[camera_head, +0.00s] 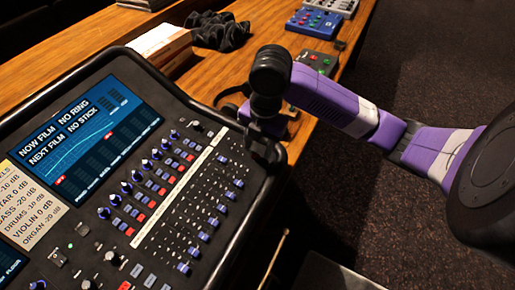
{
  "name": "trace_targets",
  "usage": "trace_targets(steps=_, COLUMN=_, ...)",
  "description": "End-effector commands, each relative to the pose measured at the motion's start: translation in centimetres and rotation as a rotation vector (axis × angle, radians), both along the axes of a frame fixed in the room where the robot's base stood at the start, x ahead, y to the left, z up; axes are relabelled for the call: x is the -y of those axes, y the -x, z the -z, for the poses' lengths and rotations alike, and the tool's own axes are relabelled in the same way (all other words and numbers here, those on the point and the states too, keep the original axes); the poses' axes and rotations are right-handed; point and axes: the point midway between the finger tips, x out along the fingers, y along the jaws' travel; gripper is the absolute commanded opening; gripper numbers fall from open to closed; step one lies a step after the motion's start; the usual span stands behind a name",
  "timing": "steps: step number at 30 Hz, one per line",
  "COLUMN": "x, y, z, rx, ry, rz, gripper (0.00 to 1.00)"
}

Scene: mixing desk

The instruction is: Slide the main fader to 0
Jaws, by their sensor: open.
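The mixing desk (110,240) fills the left and lower part of the head view, with a lit screen (92,135) and rows of knobs and red and blue buttons. A slanted bank of faders with blue caps (213,221) runs along its right side. I cannot tell which cap is the main fader; it may be hidden behind my gripper. My gripper (262,150) is open over the desk's upper right edge, just beyond the top end of the fader bank. No fader cap shows between its fingers, and whether it touches the desk is unclear.
A wooden table (265,55) runs behind the desk. It bears a stack of papers or books (162,42), a black coiled cable (217,30), a blue box (312,20) and a dark box (317,62). A level list (28,212) lies left. Dark carpet is at right.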

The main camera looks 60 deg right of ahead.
Motion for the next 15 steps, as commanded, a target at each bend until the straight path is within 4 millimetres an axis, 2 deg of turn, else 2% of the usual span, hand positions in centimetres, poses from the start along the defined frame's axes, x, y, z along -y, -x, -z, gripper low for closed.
trace_targets(steps=6, x=0.0, y=-0.2, z=1.9, rx=0.001, ry=-0.001, rz=0.002, gripper=0.44)
trace_targets(steps=15, x=0.0, y=-0.3, z=2.2, rx=0.002, ry=0.0, rz=0.001, gripper=0.44)
